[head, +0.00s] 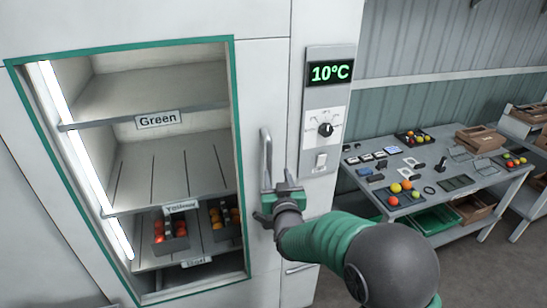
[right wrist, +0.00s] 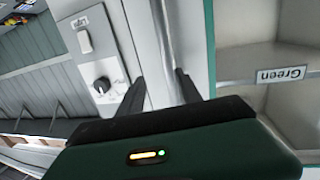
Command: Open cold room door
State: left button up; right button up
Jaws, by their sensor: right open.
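The cold room door (head: 262,75) is a pale panel with a green-edged window; it looks shut, flush with the wall. Its upright metal handle (head: 266,148) is right of the window. My right gripper (head: 274,190) is open at the handle's lower part. In the right wrist view the open fingers (right wrist: 163,82) point at the door, and the handle (right wrist: 171,35) runs down close to the right-hand finger. I cannot tell whether the bar is fully between the fingers. My left gripper is not in view.
A control panel (head: 318,95) right of the door shows 10°C, with a dial (head: 325,129) and a switch (head: 321,160). Shelves inside hold trays of tomatoes. A work table (head: 452,204) with tomatoes and tools stands at the right. My right forearm crosses the lower middle.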

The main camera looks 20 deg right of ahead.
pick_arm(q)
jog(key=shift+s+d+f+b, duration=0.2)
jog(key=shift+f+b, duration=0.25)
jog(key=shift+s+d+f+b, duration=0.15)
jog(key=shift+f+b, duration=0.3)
pick_arm(e)
jog(key=s+a, duration=0.1)
jog(key=s, duration=1.1)
